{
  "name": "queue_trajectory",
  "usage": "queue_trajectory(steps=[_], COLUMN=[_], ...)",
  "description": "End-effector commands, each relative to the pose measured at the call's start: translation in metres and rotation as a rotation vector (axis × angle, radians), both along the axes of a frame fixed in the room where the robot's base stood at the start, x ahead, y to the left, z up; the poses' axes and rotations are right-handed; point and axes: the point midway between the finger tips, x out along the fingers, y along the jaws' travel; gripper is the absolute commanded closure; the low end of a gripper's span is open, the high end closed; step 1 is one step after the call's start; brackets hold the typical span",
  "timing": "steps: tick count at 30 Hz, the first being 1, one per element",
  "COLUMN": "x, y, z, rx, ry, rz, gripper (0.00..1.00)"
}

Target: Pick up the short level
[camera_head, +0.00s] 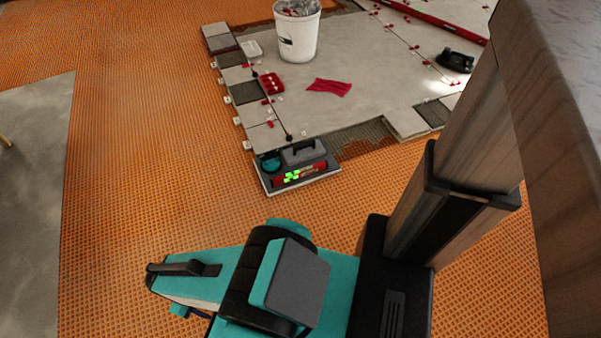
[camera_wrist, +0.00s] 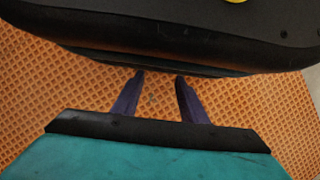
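A short red level with bright green vials (camera_head: 300,175) appears to lie along the front of a low dark tray (camera_head: 270,190) with a light rim, in the head view. A teal round item (camera_head: 272,163) and a grey handled tool (camera_head: 304,152) are behind it in the same tray. My gripper (camera_wrist: 160,76) shows in the wrist view with its two dark purple fingers apart and only orange matting seen between them. The level is not seen in the wrist view. In the head view my teal arm is in front of the tray, and the fingertips cannot be made out.
Orange matting (camera_head: 130,140) is clear left of the tray. Behind it are grey tiles with clips, a white bucket (camera_head: 297,35), a red cloth (camera_head: 329,87), a red box (camera_head: 272,84) and a black tool (camera_head: 455,61). A long red bar (camera_head: 435,20) lies at the back right.

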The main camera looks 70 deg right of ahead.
Motion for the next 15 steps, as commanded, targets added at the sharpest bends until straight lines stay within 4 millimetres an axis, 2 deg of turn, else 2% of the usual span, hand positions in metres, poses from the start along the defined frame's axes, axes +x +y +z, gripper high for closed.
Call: queue_trajectory(steps=[8, 11, 15], x=[0.023, 0.039, 0.063], y=[-0.011, -0.030, -0.066], z=[-0.010, -0.015, -0.022], rx=[0.016, 0.027, 0.040], ry=[-0.026, -0.046, -0.076], rz=[0.028, 0.055, 0.105], gripper=[0.61, 0.61, 0.61])
